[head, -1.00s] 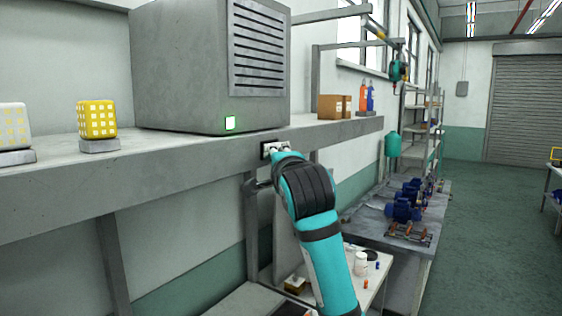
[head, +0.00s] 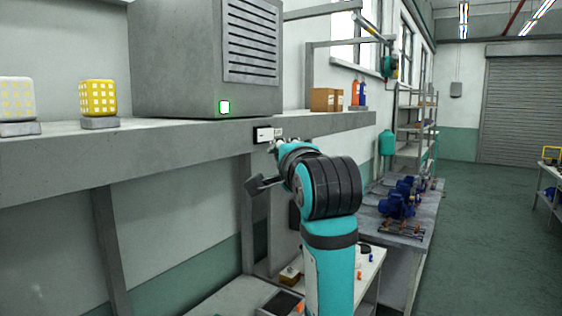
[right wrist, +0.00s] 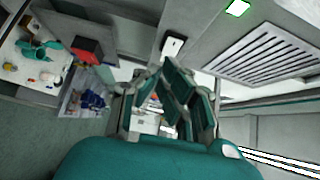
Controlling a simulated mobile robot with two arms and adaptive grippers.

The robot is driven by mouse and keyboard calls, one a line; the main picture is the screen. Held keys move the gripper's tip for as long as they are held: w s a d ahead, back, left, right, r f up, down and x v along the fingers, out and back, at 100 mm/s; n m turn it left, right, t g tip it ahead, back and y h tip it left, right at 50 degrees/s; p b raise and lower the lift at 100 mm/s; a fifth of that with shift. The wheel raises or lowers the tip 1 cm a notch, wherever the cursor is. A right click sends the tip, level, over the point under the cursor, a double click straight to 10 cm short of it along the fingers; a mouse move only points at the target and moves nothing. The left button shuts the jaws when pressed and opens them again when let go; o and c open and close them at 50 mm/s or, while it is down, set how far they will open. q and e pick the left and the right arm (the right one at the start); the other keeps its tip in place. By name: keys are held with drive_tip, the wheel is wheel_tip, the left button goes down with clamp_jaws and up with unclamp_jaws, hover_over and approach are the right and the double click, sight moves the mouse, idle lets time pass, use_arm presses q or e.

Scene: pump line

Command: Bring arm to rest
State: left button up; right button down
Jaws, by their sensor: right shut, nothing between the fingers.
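My right arm (head: 330,250) rises from the bottom of the head view and bends at a black-banded joint. My right gripper (head: 275,146) is just below and beside a small white switch plate (head: 263,135) on the shelf's front edge. Its fingers are partly hidden by the wrist in the head view. In the right wrist view the gripper (right wrist: 161,72) is shut and empty, with the switch plate (right wrist: 173,45) a little beyond the fingertips, apart from them. My left gripper does not show.
A grey cabinet (head: 175,60) with a lit green square (head: 224,107) stands on the grey shelf (head: 150,150). A yellow lamp-like block (head: 98,97) stands left of it. A bench (head: 425,225) with blue pumps is beyond my arm. The floor (head: 480,230) at right is clear.

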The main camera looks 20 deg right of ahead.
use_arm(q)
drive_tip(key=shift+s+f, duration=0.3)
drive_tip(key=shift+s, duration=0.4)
use_arm(e)
drive_tip(key=shift+s+a+r, duration=0.1)
drive_tip(key=shift+s, duration=0.55)
drive_tip(key=shift+s+a+r, duration=0.1)
drive_tip(key=shift+s, duration=0.5)
